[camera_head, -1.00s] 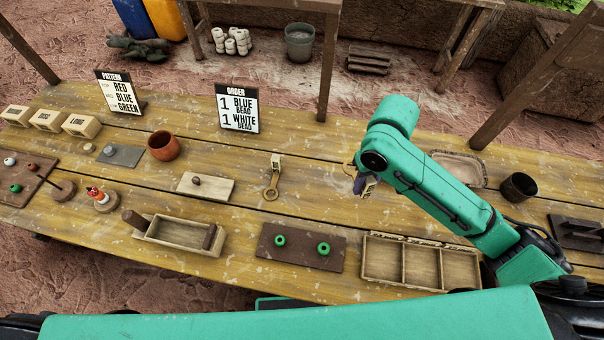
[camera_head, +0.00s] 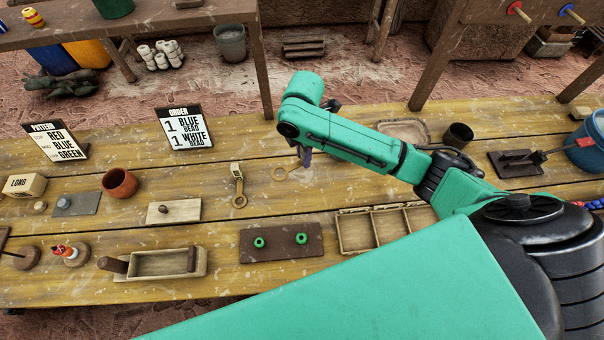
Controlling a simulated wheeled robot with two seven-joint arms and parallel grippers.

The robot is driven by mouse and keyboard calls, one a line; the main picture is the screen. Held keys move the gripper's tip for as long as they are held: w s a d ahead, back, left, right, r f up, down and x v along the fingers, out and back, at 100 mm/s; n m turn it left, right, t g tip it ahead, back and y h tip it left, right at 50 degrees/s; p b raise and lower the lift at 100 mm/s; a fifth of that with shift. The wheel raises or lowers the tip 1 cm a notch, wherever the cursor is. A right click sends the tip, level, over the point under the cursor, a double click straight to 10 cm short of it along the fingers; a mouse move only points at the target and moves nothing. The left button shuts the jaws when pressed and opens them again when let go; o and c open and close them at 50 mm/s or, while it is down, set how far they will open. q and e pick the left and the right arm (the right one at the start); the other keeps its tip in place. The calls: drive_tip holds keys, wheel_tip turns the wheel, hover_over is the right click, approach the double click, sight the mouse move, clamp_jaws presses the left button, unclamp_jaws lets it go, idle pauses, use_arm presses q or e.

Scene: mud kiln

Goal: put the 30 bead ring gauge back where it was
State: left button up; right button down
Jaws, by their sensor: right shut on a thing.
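My right gripper (camera_head: 303,158) is shut on a ring gauge whose pale wooden ring (camera_head: 279,174) sticks out to the left of the jaws. The ring is low over the table or touching it; I cannot tell which. The jaws and forearm hide part of its handle. A second ring gauge (camera_head: 239,188) lies on the table to the left, ring toward me, with a small marked tag at its far end. The marking is too small to read, so I cannot tell which gauge is the 30 bead one. My left gripper is not in view.
A brown board with green beads (camera_head: 281,243) and a divided tray (camera_head: 356,232) lie nearer me. Bare planks surround the second gauge.

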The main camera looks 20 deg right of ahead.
sight(303, 181)
wheel_tip(303, 181, down, 11)
drive_tip(key=shift+a+r+p, duration=0.1)
drive_tip(key=shift+r+p, duration=0.1)
drive_tip(key=shift+p, duration=0.1)
drive_tip(key=shift+f, duration=0.1)
drive_tip(key=c, duration=0.6)
unclamp_jaws()
drive_tip(key=shift+c, duration=0.2)
wheel_tip(303, 181, up, 12)
drive_tip(key=shift+r+b, duration=0.15)
drive_tip(key=shift+b, duration=0.25)
